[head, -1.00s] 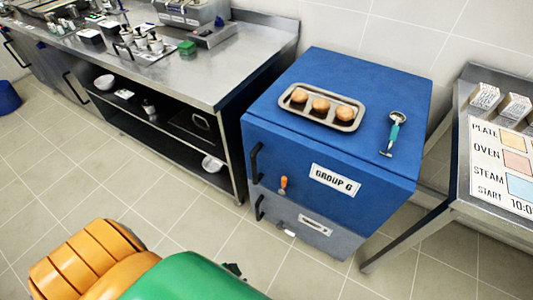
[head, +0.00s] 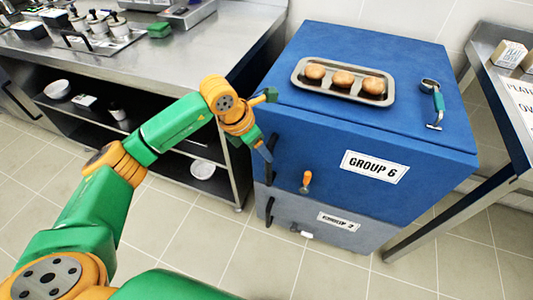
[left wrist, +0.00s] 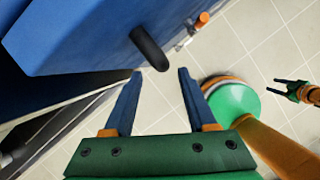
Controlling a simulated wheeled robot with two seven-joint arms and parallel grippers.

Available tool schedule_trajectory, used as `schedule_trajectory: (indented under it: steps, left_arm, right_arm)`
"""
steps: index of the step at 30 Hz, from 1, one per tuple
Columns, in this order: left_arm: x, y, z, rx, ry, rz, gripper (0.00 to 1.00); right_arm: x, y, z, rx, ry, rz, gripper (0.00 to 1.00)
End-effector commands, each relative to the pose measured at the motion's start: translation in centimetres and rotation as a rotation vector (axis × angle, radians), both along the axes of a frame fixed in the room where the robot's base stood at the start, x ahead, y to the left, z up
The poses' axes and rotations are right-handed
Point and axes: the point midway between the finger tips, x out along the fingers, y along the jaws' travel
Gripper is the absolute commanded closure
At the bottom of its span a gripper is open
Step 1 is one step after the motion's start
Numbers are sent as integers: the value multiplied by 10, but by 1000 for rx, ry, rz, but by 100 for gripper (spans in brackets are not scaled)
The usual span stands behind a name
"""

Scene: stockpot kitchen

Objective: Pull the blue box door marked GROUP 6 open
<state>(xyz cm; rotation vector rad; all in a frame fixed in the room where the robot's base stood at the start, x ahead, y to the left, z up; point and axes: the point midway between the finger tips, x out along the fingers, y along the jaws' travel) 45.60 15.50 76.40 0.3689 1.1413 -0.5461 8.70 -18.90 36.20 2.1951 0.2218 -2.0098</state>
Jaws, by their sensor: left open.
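The blue box (head: 370,155) has a door marked GROUP 6, with a white label (head: 375,167) on its front. A black vertical bar handle (head: 271,158) is on the door's left side. My left gripper (head: 266,153) is at this handle in the head view. In the left wrist view my left gripper (left wrist: 160,72) is open, and the black handle (left wrist: 150,48) lies just ahead of the gap between its fingertips, not gripped. The door looks shut. My right gripper (left wrist: 281,93) shows small at the right of the left wrist view, fingers apart and empty.
A steel counter (head: 150,60) stands left, a steel table (head: 490,110) right.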

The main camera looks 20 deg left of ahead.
Motion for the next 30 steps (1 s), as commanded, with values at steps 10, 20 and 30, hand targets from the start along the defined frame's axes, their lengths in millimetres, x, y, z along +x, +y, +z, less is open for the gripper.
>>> schedule_trajectory:
  steps: [10,20,30]
  left_arm:
    - [18,-15,-57,-5,4,0,43]
    - [19,-16,-61,-5,2,-1,57]
    - [19,-16,-61,-5,2,-1,100]
  right_arm:
    - [0,-2,-3,-3,-1,0,50]
    - [0,0,-3,-1,0,-1,50]
    - [0,2,-3,3,0,-3,50]
